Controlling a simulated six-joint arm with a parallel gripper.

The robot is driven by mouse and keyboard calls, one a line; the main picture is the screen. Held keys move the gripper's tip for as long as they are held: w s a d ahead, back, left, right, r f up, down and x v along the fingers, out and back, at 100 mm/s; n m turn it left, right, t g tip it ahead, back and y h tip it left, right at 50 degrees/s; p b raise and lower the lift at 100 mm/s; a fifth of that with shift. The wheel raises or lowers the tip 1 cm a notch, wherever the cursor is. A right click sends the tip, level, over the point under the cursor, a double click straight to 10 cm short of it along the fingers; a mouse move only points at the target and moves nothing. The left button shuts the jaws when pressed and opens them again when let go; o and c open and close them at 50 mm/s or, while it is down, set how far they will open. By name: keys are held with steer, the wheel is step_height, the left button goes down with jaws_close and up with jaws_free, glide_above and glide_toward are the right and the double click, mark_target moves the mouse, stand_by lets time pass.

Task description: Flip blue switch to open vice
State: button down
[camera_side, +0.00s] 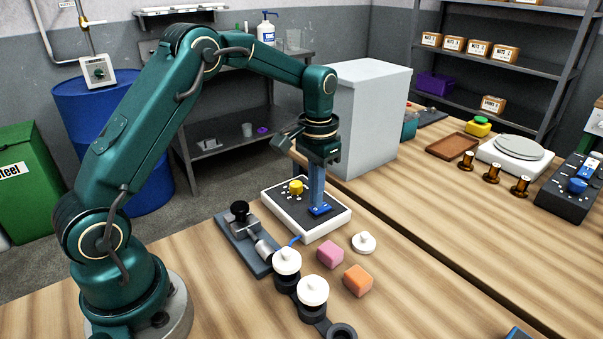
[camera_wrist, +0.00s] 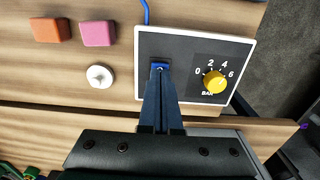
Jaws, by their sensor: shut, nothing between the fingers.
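The control panel (camera_side: 283,208) is a dark plate in a white frame, with a yellow dial (camera_side: 296,187) and a blue switch (camera_side: 321,210). In the wrist view the panel (camera_wrist: 185,50) shows the yellow dial (camera_wrist: 214,82) over a BAR scale, and the blue switch (camera_wrist: 160,66). My gripper (camera_side: 318,202) is shut and empty, pointing down with its tips at the blue switch. Its fingers (camera_wrist: 160,82) partly hide the switch, and I cannot tell its exact position or whether they touch. The grey vice (camera_side: 240,238) with a black knob lies left of the panel.
A blue hose (camera_side: 294,241) runs from the panel. White-capped holders (camera_side: 287,262), a pink block (camera_side: 330,254), an orange block (camera_side: 357,280) and a white knobbed disc (camera_side: 363,242) stand in front. A tall white box (camera_side: 368,115) stands close behind my gripper.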

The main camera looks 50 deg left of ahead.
steer(key=shift+f, duration=0.7)
stand_by(0.3)
steer(key=shift+r, duration=3.55)
